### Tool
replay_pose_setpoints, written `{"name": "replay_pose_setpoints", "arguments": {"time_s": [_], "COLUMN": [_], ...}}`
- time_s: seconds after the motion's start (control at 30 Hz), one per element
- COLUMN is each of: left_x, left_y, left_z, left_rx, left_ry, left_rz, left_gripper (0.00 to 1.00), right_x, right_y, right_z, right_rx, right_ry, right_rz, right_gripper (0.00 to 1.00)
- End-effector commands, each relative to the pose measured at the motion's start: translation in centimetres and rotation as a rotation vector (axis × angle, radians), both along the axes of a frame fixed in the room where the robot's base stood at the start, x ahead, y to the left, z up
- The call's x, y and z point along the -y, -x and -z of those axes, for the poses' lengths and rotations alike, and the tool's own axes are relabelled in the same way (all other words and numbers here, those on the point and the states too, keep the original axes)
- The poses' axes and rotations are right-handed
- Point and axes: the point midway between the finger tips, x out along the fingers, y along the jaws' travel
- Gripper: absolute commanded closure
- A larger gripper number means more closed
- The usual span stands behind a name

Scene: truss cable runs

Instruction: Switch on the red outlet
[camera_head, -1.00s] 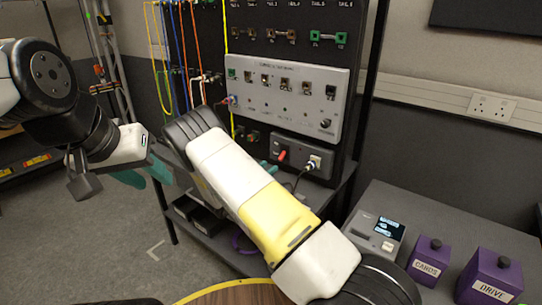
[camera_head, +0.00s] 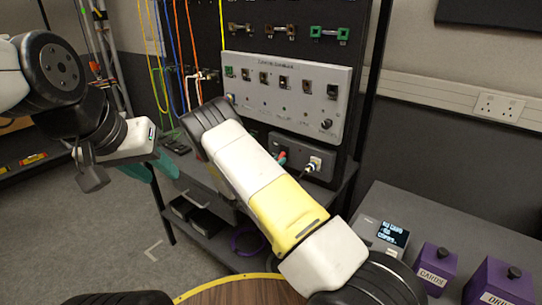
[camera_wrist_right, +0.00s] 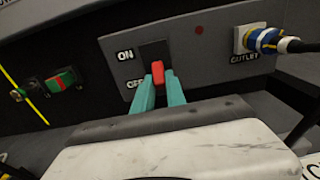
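The red switch lever (camera_wrist_right: 158,70) stands out from the lower end of a dark slot, beside the OFF label, on a grey outlet box (camera_wrist_right: 215,62). The ON label (camera_wrist_right: 125,55) is above it. A blue and white plug (camera_wrist_right: 262,40) sits in the outlet to the right. My right gripper (camera_wrist_right: 160,84) has its teal fingers on either side of the lever, close against it. In the head view my right arm hides part of the box (camera_head: 318,152), and a bit of red shows there. My left gripper (camera_head: 160,168) hangs at the left, away from the box; its finger gap is unclear.
A light grey panel (camera_head: 300,117) with several sockets and knobs is above the box. Cables (camera_head: 170,50) hang at the left. A device with a lit screen (camera_head: 392,232) and purple boxes (camera_head: 436,266) stand on the right table. A shelf holding dark bins (camera_head: 203,222) is below.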

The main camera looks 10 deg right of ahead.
Motion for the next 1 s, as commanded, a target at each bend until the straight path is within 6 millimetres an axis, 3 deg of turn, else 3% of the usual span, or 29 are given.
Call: {"name": "replay_pose_setpoints", "arguments": {"time_s": [0.47,1.0], "left_x": [0.0,0.0], "left_y": [0.0,0.0], "left_z": [0.0,0.0], "left_rx": [0.000,0.000], "left_ry": [0.000,0.000], "left_rz": [0.000,0.000], "left_gripper": [0.62,0.62], "right_x": [-0.1,-0.2], "right_y": [0.0,0.1], "right_z": [-0.5,-2.7], "right_rx": [-0.039,-0.345], "right_ry": [-0.043,-0.362], "right_rz": [0.001,-0.001], "right_gripper": [1.00,1.00]}}
